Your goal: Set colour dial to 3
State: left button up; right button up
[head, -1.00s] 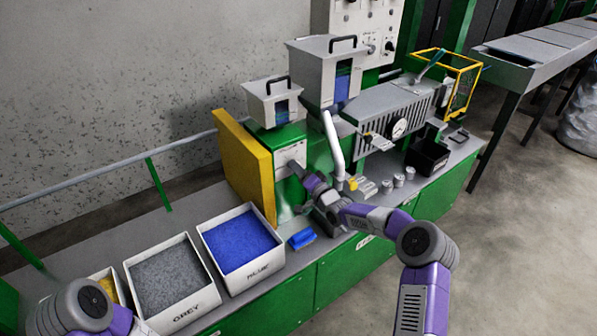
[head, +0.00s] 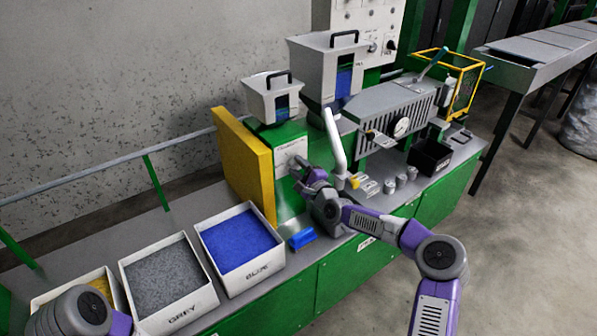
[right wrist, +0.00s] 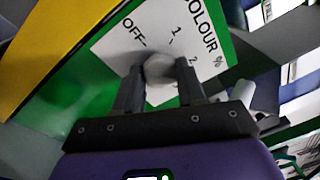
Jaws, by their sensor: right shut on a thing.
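The colour dial is a round grey knob (right wrist: 160,66) on a white plate marked "COLOUR %". In the right wrist view, OFF, 1 and 2 are readable around it; mark 3 is not visible, and I cannot tell where the knob points. My right gripper (right wrist: 160,80) is shut on the knob, one finger on each side. In the head view, the white plate (head: 291,150) is on the green machine front below the small hopper, with my right gripper (head: 299,168) against its lower part. My left gripper is out of view; only part of that arm shows at the bottom left.
A yellow panel (head: 244,168) stands left of the dial. A white pipe (head: 334,142) rises to its right. Bins of grey (head: 168,283) and blue pellets (head: 240,243) and a blue scoop (head: 301,239) are on the bench. Small metal cups (head: 401,179) are further right.

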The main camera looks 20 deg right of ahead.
jog(key=m+b, duration=0.1)
jog(key=m, duration=0.3)
jog(key=shift+f, duration=0.1)
jog(key=shift+m+h+b, duration=0.3)
jog(key=shift+m+b, duration=0.25)
jog(key=shift+m, duration=1.45)
jog(key=o, duration=1.1)
jog(key=shift+c, duration=0.2)
jog(key=shift+s, duration=0.1)
jog(key=p+v, duration=0.1)
jog(key=v, duration=0.6)
jog(key=shift+s+r, duration=0.2)
jog(key=shift+r, duration=0.05)
